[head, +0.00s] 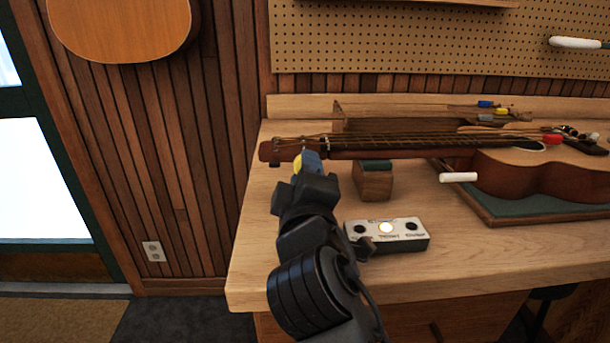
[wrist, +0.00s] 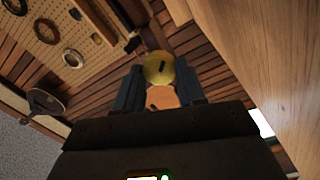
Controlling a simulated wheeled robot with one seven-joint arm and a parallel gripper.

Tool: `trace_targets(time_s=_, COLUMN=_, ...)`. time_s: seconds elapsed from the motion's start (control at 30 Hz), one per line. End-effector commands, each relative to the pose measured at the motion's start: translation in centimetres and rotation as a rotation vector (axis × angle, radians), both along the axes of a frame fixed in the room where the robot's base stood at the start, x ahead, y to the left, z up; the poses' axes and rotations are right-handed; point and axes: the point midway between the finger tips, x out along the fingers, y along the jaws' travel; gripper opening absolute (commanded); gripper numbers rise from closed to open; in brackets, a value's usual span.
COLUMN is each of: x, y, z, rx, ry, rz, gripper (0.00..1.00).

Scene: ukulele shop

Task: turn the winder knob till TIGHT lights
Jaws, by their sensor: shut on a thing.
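The yellow winder knob (head: 298,164) is at the headstock end of the ukulele (head: 400,145), which lies on the bench. In the wrist view the knob (wrist: 158,70) is a round yellow disc with a dark mark, between the fingertips. My gripper (head: 304,162) is shut on it; its fingers also show in the wrist view (wrist: 158,84). The winder's body is mostly hidden by my gripper. A pale lamp box (head: 405,243) stands on the bench. Its middle lamp (head: 386,228) glows yellowish white; the left and right lamps are dark. Its labels are too small to read surely.
A wooden block with a green pad (head: 374,180) stands under the neck. A green mat tray (head: 530,212) lies under the ukulele body. The bench's front edge (head: 440,287) is clear.

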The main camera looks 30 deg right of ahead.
Motion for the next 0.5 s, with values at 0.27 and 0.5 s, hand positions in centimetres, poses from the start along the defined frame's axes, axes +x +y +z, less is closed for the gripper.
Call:
trace_targets(time_s=0.27, x=-0.05, y=-0.08, z=-0.23, rx=0.000, ry=0.006, rz=-0.003, gripper=0.40)
trace_targets(time_s=0.5, x=-0.02, y=-0.06, z=-0.14, rx=-0.001, ry=0.003, rz=-0.002, gripper=0.50)
